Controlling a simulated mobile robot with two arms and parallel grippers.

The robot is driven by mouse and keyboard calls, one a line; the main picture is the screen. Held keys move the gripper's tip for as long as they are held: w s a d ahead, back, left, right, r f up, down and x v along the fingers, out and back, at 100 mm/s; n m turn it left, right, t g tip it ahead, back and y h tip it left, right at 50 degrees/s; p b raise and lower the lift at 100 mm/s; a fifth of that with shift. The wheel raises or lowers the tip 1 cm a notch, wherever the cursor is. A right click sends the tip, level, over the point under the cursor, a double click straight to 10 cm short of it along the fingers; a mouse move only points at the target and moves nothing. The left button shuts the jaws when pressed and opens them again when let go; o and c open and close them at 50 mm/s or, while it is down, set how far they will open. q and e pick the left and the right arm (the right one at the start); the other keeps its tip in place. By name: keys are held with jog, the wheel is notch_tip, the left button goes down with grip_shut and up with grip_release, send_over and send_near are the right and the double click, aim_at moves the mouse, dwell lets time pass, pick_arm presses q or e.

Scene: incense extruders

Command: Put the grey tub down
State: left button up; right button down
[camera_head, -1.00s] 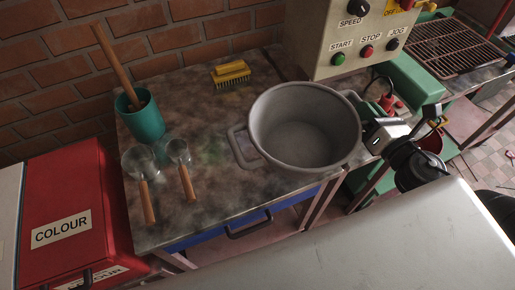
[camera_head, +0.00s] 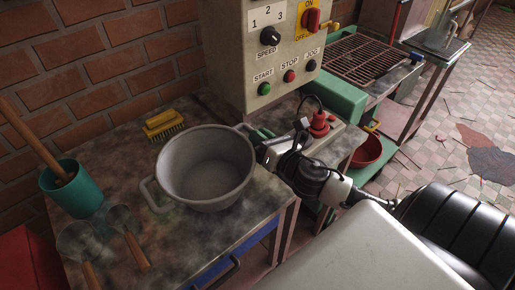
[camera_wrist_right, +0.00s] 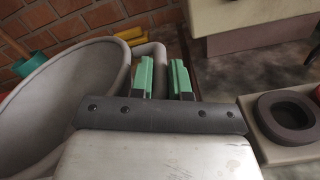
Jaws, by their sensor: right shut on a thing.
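The grey tub (camera_head: 187,176) is round, open-topped and upright, with a loop handle on each side. It is over the worktop (camera_head: 160,262) near its right part. Its base looks at or very close to the surface; I cannot tell if it touches. My right gripper (camera_head: 262,150) is shut on the tub's right handle. In the right wrist view the tub (camera_wrist_right: 45,105) fills the left side, and the green fingertips (camera_wrist_right: 163,78) are at its handle (camera_wrist_right: 150,50). The left gripper is not in view.
A yellow brush (camera_head: 163,122) lies behind the tub. A teal cup (camera_head: 72,192) with a wooden tool and two wooden-handled sieves (camera_head: 122,219) are at left. The control box (camera_head: 240,85) stands behind right. A red bowl (camera_head: 368,152) is at right. Some worktop in front is clear.

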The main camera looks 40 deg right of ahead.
jog(key=shift+w+a+f, duration=0.15)
jog(key=shift+w, duration=0.15)
jog(key=shift+f, duration=0.35)
notch_tip(320, 180, down, 3)
jog(key=shift+f+b, duration=0.2)
jog(key=shift+b, duration=0.45)
jog(key=c, duration=1.1)
grip_release()
jog(key=s+b, duration=0.1)
jog(key=s, duration=0.6)
jog(key=s+b, duration=0.1)
jog(key=s, duration=0.2)
jog(key=shift+s+d+f+b, duration=0.1)
jog(key=shift+s+d+b, duration=0.2)
jog(key=shift+d, duration=0.1)
jog(key=shift+s, duration=0.75)
